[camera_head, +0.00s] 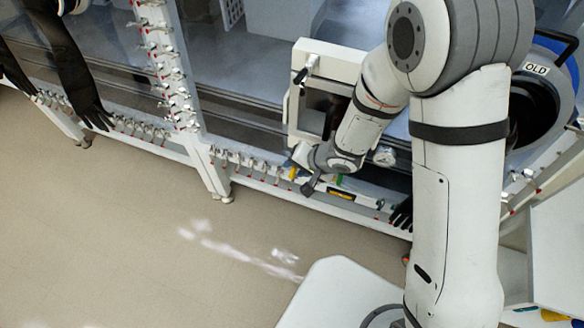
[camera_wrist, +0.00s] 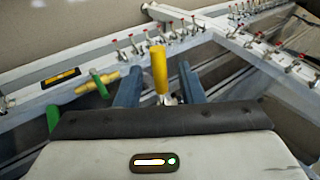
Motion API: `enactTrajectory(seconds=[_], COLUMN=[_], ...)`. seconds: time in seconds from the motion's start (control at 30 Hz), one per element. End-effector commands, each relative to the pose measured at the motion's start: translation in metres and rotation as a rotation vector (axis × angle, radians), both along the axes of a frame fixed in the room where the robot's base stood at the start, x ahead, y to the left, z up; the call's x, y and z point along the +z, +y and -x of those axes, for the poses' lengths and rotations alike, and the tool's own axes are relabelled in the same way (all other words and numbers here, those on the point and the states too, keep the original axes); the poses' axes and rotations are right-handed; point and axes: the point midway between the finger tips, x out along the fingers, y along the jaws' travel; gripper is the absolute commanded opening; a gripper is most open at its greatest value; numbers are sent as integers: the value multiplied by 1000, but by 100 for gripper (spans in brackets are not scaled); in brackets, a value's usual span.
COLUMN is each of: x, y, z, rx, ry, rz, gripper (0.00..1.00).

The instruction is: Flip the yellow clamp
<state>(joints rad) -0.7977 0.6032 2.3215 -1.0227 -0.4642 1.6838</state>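The yellow clamp handle (camera_wrist: 159,70) stands upright in the wrist view, with a small metal part at its foot. My gripper (camera_wrist: 159,84) is open, with one blue-grey finger on each side of the handle and visible gaps between. Whether a finger touches the handle is not clear. In the head view my gripper (camera_head: 301,166) is at the front rail below the white-framed door, and a yellow piece (camera_head: 293,173) shows beside it. The lower part of the clamp is partly hidden by my gripper body.
A horizontal yellow cylinder (camera_wrist: 98,80) and green handle (camera_wrist: 104,87) lie to the left. Several red-tipped clamps (camera_wrist: 135,42) line the rail. A black glove (camera_head: 402,213) hangs at the rail's right; longer black gloves (camera_head: 75,75) hang far left. The floor (camera_head: 130,230) in front is clear.

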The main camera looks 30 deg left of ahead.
Motion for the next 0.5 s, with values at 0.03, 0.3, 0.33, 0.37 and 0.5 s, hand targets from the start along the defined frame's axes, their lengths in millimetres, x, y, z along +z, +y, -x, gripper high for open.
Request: enactTrajectory(seconds=[0.03, 0.3, 0.33, 0.37, 0.5], x=[9, 33, 34, 35, 37], y=[-5, -22, -23, -24, -25], z=[-1, 0, 0, 0, 1], rx=[-1, -1, -1, -1, 0], ry=[-4, -1, 0, 0, 0], rz=[-3, -1, -1, -1, -1], gripper=[35, 35, 35, 35, 35])
